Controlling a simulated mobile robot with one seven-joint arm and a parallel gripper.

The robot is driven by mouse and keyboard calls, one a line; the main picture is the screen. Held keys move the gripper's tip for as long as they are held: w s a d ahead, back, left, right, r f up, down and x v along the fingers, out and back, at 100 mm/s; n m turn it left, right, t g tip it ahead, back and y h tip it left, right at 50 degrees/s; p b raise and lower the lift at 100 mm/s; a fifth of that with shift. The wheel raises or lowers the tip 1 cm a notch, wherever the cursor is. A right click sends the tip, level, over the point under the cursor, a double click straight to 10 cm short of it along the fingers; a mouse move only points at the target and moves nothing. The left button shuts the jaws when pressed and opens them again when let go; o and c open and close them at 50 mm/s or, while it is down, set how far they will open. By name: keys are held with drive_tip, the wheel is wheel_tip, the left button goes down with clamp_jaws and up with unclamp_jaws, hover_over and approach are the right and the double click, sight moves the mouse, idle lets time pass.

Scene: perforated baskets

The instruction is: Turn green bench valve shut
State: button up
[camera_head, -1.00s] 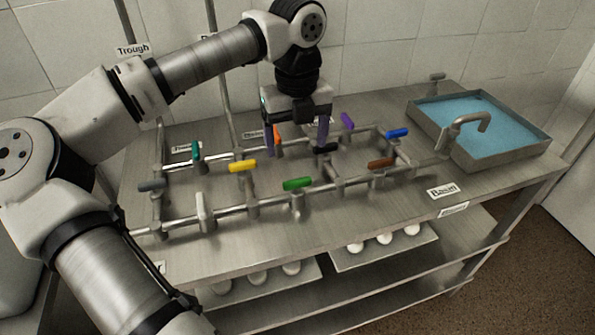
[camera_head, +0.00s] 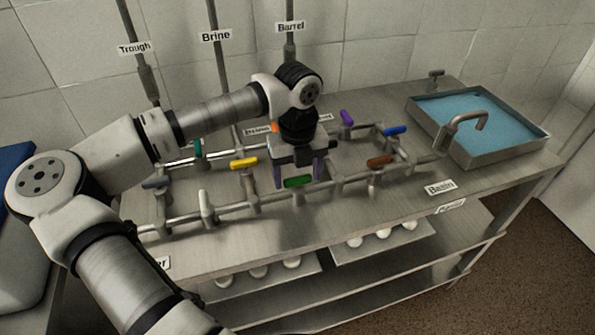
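The green valve handle (camera_head: 297,181) sits on the front pipe of the bench, lying roughly along the pipe. My gripper (camera_head: 297,180) points down right over it, with one finger on each side, left and right of the handle. The fingers are spread apart. I cannot tell whether they touch the handle's ends. The black handle seen earlier is hidden behind my gripper.
Near it on the pipes are a yellow handle (camera_head: 243,163), a brown handle (camera_head: 380,161), a white handle (camera_head: 204,200), a blue handle (camera_head: 395,131) and a purple handle (camera_head: 346,117). A basin of blue water (camera_head: 480,126) stands at the right. The bench front (camera_head: 300,232) is clear.

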drive_tip(key=c, duration=0.7)
drive_tip(key=shift+f+m+b, duration=0.1)
drive_tip(key=shift+m+b, duration=0.2)
drive_tip(key=shift+b, duration=0.25)
drive_tip(key=shift+f+m+b, duration=0.15)
drive_tip(key=shift+m+b, duration=0.75)
drive_tip(key=shift+b, duration=0.35)
drive_tip(key=m+b, duration=0.3)
drive_tip(key=m, duration=0.1)
drive_tip(key=shift+m+b, duration=0.3)
drive_tip(key=shift+b, duration=0.1)
drive_tip(key=m+b, duration=0.2)
drive_tip(key=m, duration=0.3)
drive_tip(key=shift+r+b, duration=0.2)
drive_tip(key=shift+b, duration=0.1)
drive_tip(key=m+b, duration=0.1)
drive_tip(key=m, duration=0.4)
drive_tip(key=shift+r+m, duration=0.1)
drive_tip(key=shift+m, duration=0.3)
